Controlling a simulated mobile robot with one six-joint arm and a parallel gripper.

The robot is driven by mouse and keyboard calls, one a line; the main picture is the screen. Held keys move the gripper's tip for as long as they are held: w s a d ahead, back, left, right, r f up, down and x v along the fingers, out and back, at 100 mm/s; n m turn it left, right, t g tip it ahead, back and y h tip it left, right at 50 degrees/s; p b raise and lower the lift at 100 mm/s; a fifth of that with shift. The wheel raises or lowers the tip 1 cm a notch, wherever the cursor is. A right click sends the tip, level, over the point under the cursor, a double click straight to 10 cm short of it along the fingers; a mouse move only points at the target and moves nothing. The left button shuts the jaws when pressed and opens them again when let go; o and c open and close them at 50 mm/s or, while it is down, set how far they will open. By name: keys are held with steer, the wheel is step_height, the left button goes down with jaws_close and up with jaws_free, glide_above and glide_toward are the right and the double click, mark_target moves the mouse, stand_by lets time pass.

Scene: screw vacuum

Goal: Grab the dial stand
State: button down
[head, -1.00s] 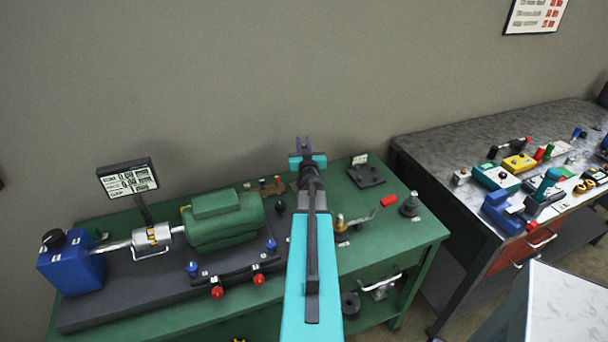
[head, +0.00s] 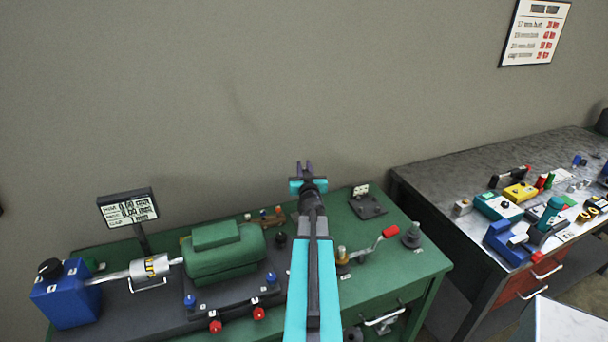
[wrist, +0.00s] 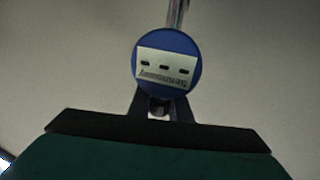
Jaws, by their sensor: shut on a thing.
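The dial stand shows in the wrist view as a round blue dial (wrist: 168,80) with a pale label and several dark marks, its lettering upside down. A thin metal rod rises from its top. My gripper (wrist: 163,104) is shut on the dial stand, its dark fingers just below and against the dial. In the head view, my gripper (head: 303,168) points away over the back of the green bench, in front of the bare wall. The dial stand cannot be made out there, and its lower part is hidden in the wrist view.
The green bench (head: 400,277) carries a green motor (head: 224,250), a blue box (head: 66,295), a small display (head: 128,208), a red-handled crank (head: 389,232) and a dark plate (head: 367,207). A grey bench (head: 450,160) with tools stands at right.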

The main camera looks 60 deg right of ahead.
step_height(320, 180, up, 15)
steer(key=p, duration=0.6)
steer(key=shift+w+a, duration=0.1)
stand_by(0.6)
